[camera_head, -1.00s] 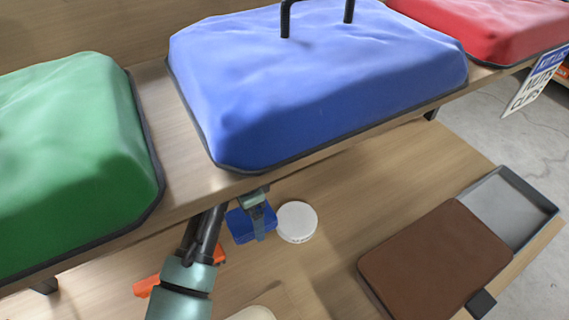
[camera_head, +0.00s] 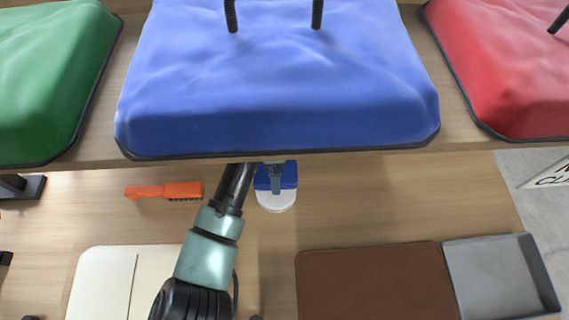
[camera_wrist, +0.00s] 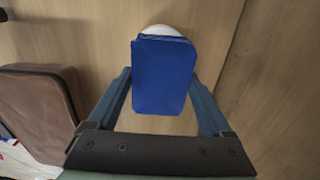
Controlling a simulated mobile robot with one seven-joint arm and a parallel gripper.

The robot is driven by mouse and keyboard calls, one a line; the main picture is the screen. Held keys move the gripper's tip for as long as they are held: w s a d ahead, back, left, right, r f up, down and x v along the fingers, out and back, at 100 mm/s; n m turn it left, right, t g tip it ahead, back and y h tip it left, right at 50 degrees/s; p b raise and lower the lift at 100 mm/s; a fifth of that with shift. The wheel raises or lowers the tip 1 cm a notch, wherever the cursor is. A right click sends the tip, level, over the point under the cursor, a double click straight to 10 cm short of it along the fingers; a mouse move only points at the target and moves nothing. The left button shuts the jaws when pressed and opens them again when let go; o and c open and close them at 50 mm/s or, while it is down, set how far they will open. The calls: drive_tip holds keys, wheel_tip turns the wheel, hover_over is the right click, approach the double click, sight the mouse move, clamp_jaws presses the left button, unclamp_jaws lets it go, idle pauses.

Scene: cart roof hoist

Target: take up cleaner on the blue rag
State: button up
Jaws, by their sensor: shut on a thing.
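My gripper (camera_head: 275,180) is shut on the blue rag (camera_wrist: 163,72), which sits between its two fingers in the wrist view. In the head view the rag (camera_head: 289,174) shows just below the shelf edge, partly hidden by the gripper. A round white tin (camera_head: 277,202) is at the rag's near side in the head view, partly covered by it. In the wrist view only the rim of the white tin (camera_wrist: 161,30) shows past the rag's far edge. I cannot tell whether rag and tin touch, and the tin's contents are hidden.
A shelf above the bench carries a blue covered block (camera_head: 280,85), a green one (camera_head: 45,80) and a red one (camera_head: 510,65). On the bench are an orange brush (camera_head: 165,190), a brown lid (camera_head: 375,283), a grey tray (camera_head: 492,275) and a cream panel (camera_head: 105,283).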

drive_tip(key=shift+f+b, duration=3)
drive_tip(key=shift+f, duration=0.45)
drive_tip(key=shift+f, duration=0.1)
idle(0.4)
wheel_tip(320, 180, up, 7)
drive_tip(key=p, duration=0.7)
idle(0.8)
